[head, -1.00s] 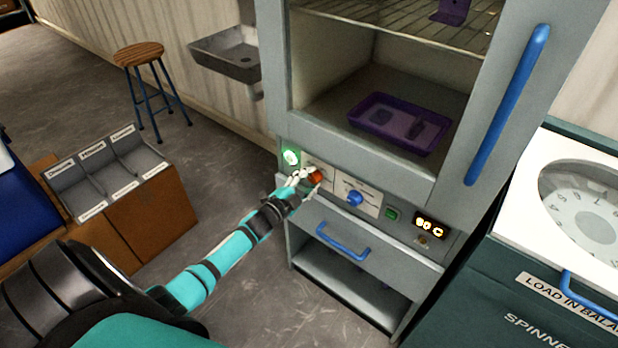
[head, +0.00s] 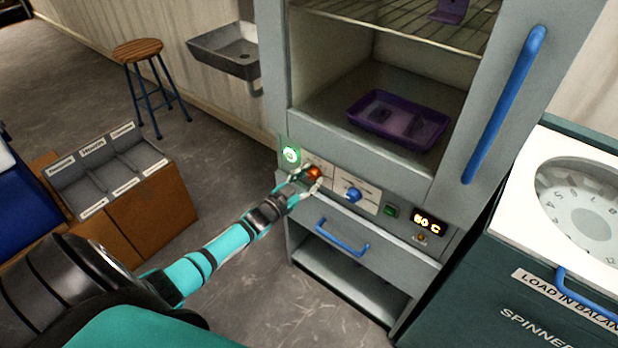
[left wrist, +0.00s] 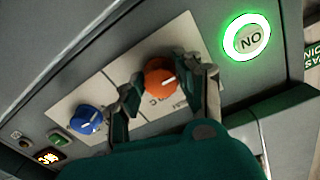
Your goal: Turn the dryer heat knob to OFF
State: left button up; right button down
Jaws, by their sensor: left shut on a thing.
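The dryer (head: 400,235) is a tall grey cabinet with a control panel below its glass door. On the panel is an orange-red knob (head: 314,172) with a white pointer line; it also shows in the left wrist view (left wrist: 160,78). A blue knob (head: 353,195) sits beside it, and shows in the left wrist view (left wrist: 86,119). My left gripper (head: 309,184) is at the orange knob, with its fingers (left wrist: 160,88) on either side, shut on it. The label text around the knob is too blurred to read. My right gripper is not in view.
A lit green ON button (left wrist: 246,38) is beside the orange knob. A display (head: 428,223) reads 60 C or similar. A blue drawer handle (head: 342,238) is below the panel. The spinner (head: 545,290) stands at the right. A sorting box (head: 110,190) and stool (head: 138,50) are left.

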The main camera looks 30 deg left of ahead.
pick_arm(q)
jog(key=shift+f, duration=0.1)
dwell(0.4)
jog(key=o, duration=1.2)
jog(key=shift+c, duration=0.2)
jog(key=s+a, duration=0.1)
jog(key=s, duration=1.1)
jog(key=shift+a+r, duration=0.15)
jog(key=shift+r, duration=0.15)
jog(key=shift+f, duration=0.1)
